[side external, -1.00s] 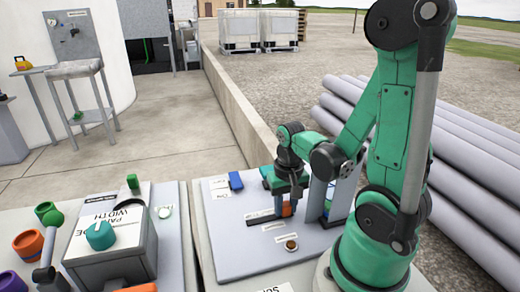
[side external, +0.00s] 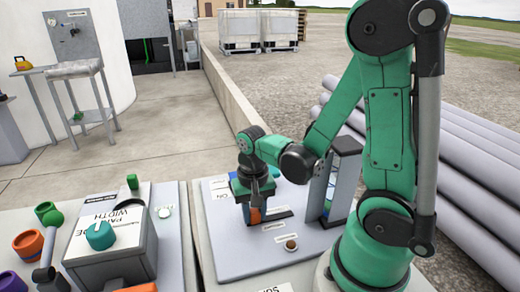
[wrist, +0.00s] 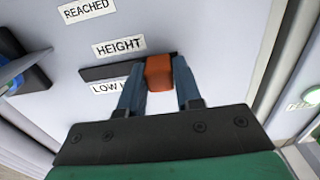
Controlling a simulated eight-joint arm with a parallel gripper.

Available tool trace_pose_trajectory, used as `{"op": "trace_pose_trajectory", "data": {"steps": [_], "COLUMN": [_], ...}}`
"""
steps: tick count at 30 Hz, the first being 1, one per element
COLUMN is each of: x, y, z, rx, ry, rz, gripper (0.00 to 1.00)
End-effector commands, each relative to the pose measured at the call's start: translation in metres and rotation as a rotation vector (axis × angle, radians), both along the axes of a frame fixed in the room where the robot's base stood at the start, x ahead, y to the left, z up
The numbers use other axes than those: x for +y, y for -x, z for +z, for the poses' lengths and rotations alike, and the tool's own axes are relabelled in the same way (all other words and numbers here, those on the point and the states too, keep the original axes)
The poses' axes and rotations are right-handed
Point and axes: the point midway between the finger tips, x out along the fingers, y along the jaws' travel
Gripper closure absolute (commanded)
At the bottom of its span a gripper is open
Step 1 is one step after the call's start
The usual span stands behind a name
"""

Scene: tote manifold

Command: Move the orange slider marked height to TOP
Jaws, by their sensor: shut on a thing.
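The orange slider (side external: 256,216) sits at the left end of its dark track (side external: 282,215) in the side view. In the wrist view the orange slider (wrist: 159,72) is at the right end of the visible track (wrist: 98,73). A HEIGHT label (wrist: 118,46) is above the track and a partly covered label beginning LOW (wrist: 108,87) is below it. My gripper (wrist: 159,84) has one finger on each side of the slider and is shut on it. In the side view my gripper (side external: 254,208) points down and partly hides the slider. No TOP label is readable.
An upright grey-framed gauge (side external: 331,190) with a blue part stands right of the track. A small brown round knob (side external: 291,245) is in front. A REACHED label (wrist: 86,10) is on the panel. A grey box with a teal knob (side external: 100,236) stands farther left.

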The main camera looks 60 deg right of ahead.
Motion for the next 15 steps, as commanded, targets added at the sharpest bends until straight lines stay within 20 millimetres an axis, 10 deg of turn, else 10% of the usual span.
{"op": "trace_pose_trajectory", "data": {"steps": [1, 2, 5, 15], "x": [0.0037, 0.0037, 0.0034, 0.0025], "y": [-0.0050, -0.0050, -0.0048, -0.0032], "z": [0.0001, 0.0001, 0.0001, 0.0010], "rx": [-0.018, -0.018, -0.018, -0.013], "ry": [-0.015, -0.015, -0.013, -0.011], "rz": [0.007, 0.007, 0.007, 0.005], "gripper": [1.00, 0.68, 0.40, 0.39]}}
